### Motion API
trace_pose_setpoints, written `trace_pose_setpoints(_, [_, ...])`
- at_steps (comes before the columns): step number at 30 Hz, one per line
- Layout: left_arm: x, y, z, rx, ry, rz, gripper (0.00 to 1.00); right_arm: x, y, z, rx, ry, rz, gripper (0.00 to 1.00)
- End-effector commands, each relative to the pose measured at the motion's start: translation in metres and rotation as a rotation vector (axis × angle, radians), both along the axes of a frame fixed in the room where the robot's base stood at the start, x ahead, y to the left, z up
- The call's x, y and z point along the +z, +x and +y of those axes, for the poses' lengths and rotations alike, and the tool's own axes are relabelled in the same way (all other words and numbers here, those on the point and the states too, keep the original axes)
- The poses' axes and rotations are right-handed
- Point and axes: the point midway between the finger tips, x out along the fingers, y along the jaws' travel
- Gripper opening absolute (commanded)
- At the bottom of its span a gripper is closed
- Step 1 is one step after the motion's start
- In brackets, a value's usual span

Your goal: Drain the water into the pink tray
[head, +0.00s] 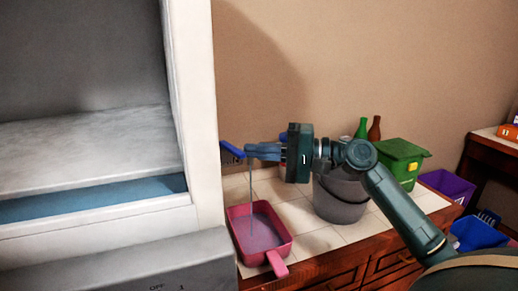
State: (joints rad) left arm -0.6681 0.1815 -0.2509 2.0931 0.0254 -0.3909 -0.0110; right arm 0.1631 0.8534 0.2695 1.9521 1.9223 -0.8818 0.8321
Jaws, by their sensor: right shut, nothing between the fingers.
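The pink tray (284,232) sits on the white tiled counter, with its handle toward me. A thin stream of water (251,190) falls into it, and some liquid covers its floor. A blue lever (232,149) sticks out beside the white tank-like cabinet (196,100), above the tray. My right gripper (250,152) is shut and empty, its fingertips close to the lever and the top of the stream. I cannot tell whether they touch the lever. Blue water (100,200) shows low inside the cabinet. My left gripper is not in view.
A grey bucket (340,204) stands on the counter under my right arm. Behind it are a green bottle (361,129), a brown bottle (374,130) and a green bin (400,160). Purple (448,188) and blue (472,235) bins stand at the right.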

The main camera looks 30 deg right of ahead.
Motion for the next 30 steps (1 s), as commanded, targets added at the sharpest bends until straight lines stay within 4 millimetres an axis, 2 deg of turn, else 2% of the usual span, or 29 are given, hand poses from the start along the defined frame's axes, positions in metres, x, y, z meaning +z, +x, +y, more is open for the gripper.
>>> trace_pose_setpoints(6, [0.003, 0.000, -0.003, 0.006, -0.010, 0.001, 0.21, 0.001, -0.001, 0.002, 0.001, 0.001, 0.001, 0.00])
trace_pose_setpoints(11, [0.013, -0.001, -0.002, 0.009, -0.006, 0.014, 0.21, 0.005, -0.008, 0.018, 0.004, 0.004, 0.000, 0.00])
trace_pose_setpoints(14, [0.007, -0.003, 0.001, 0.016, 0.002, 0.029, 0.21, 0.002, -0.009, 0.024, 0.002, 0.003, 0.000, 0.00])
trace_pose_setpoints(19, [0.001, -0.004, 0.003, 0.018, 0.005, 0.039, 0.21, 0.000, -0.010, 0.025, 0.004, 0.001, -0.001, 0.00])
trace_pose_setpoints(30, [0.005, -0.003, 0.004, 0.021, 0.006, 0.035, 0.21, 0.001, -0.007, 0.027, 0.005, 0.001, 0.001, 0.00])
